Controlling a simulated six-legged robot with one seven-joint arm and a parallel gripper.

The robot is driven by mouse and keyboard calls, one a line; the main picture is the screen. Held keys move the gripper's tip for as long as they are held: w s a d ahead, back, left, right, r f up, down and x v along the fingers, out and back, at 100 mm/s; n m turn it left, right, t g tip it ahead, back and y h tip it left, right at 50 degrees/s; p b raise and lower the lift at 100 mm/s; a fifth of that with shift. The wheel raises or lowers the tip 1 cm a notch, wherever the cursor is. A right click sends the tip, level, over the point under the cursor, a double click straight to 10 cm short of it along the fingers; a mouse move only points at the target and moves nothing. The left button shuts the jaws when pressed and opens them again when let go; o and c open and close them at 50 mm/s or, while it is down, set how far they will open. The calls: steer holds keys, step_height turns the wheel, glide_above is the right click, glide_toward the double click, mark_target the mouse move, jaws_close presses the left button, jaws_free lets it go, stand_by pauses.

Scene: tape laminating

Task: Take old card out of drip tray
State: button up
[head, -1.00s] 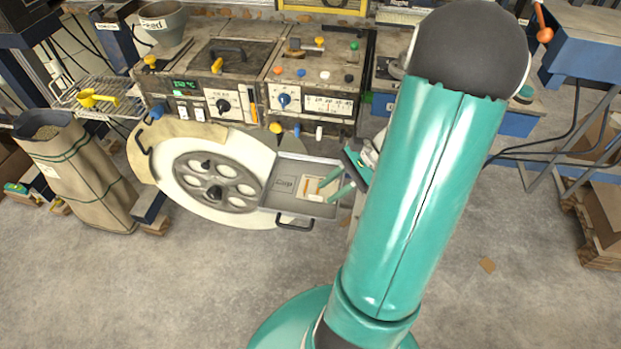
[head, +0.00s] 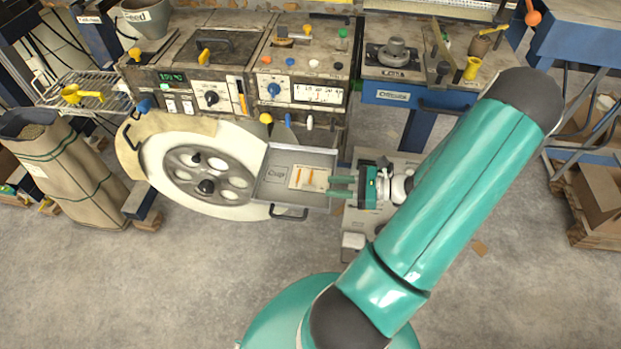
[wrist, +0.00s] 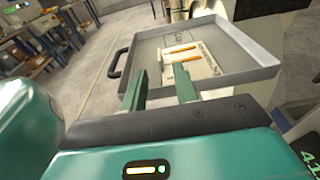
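The drip tray (head: 268,190) is a shallow grey metal tray with a front handle, and also shows in the wrist view (wrist: 245,66). The old card (head: 309,178) lies flat in its right part, cream with orange strips and dark print; it also shows in the wrist view (wrist: 190,62). My gripper (head: 331,186) reaches over the tray's right edge with its two teal fingers apart and empty. In the wrist view my gripper's fingertips (wrist: 160,72) are by the card's near edge. I cannot tell their height above it.
A large cream disc (head: 235,145) with a grey hub stands left of the tray. The laminating machine (head: 215,75) with knobs and levers is behind it. A blue-framed bench (head: 405,93) stands at the back right.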

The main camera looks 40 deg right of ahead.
mark_target(314, 186)
steer(key=shift+x, duration=3.15)
jaws_close()
